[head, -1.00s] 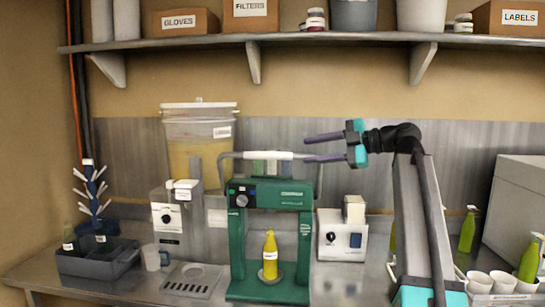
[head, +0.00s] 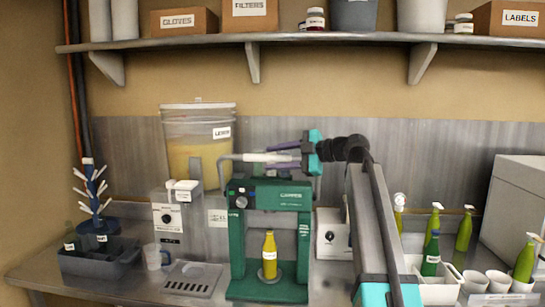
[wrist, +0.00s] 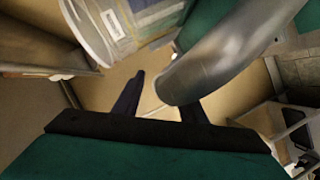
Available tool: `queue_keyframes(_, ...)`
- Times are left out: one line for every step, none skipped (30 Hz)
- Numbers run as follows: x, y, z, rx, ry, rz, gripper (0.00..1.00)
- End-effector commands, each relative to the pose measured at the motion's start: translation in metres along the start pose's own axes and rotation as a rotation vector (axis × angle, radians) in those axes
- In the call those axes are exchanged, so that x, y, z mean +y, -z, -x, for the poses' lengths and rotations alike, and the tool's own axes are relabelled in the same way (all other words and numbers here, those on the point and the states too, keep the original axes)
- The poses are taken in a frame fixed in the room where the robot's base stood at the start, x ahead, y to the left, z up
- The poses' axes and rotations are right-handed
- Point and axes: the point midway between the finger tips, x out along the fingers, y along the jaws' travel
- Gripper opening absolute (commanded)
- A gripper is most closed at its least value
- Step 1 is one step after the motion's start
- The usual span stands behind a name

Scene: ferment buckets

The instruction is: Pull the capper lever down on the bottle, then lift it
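The green capper (head: 237,250) stands on the bench, with its bar-shaped lever (head: 258,157) raised above the top. A yellow bottle (head: 269,258) stands upright on the capper's base, between the posts. My gripper (head: 284,155) is at the lever's height, its two purple fingers apart, one above and one below the right part of the bar. In the wrist view, the grey lever bar (wrist: 215,65) reaches in between the spread fingers. A gap shows between the bar and the left finger; contact with the right finger cannot be told.
A tub of yellow liquid (head: 190,160) and a white machine (head: 168,225) stand left of the capper. Another white machine (head: 330,240), partly behind my arm, is to the right. Green bottles (head: 431,255) and white cups (head: 498,281) stand farther right. A shelf (head: 330,37) runs overhead.

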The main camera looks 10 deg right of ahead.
Motion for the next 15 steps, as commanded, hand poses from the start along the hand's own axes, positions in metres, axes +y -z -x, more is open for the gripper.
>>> queue_keyframes(0.0005, 0.0003, -0.0034, 0.000, 0.000, 0.000, 0.38)
queue_keyframes(0.0003, 0.0002, -0.0049, 0.000, 0.001, 0.000, 0.38)
queue_keyframes(0.0001, 0.0001, -0.0064, 0.000, 0.001, 0.000, 0.38)
queue_keyframes(-0.0001, 0.0001, -0.0073, 0.000, 0.001, 0.000, 0.38)
queue_keyframes(-0.0002, 0.0000, -0.0080, 0.000, 0.001, 0.000, 0.38)
queue_keyframes(-0.0003, 0.0000, -0.0086, 0.000, 0.001, 0.000, 0.38)
queue_keyframes(-0.0004, 0.0000, -0.0089, 0.000, 0.001, 0.000, 0.38)
queue_keyframes(-0.0004, 0.0000, -0.0090, 0.000, 0.001, 0.000, 0.38)
queue_keyframes(-0.0005, -0.0001, -0.0090, 0.000, 0.001, 0.000, 0.38)
queue_keyframes(-0.0006, 0.0000, -0.0090, 0.001, 0.001, 0.000, 0.38)
queue_keyframes(-0.0006, 0.0000, -0.0090, 0.001, 0.001, 0.000, 0.38)
queue_keyframes(-0.0006, 0.0001, -0.0091, 0.001, 0.001, 0.000, 0.38)
queue_keyframes(-0.0006, 0.0001, -0.0091, 0.001, 0.001, 0.000, 0.38)
queue_keyframes(-0.0006, 0.0002, -0.0091, 0.001, 0.001, 0.000, 0.35)
queue_keyframes(-0.0006, 0.0003, -0.0092, 0.001, 0.001, 0.000, 0.28)
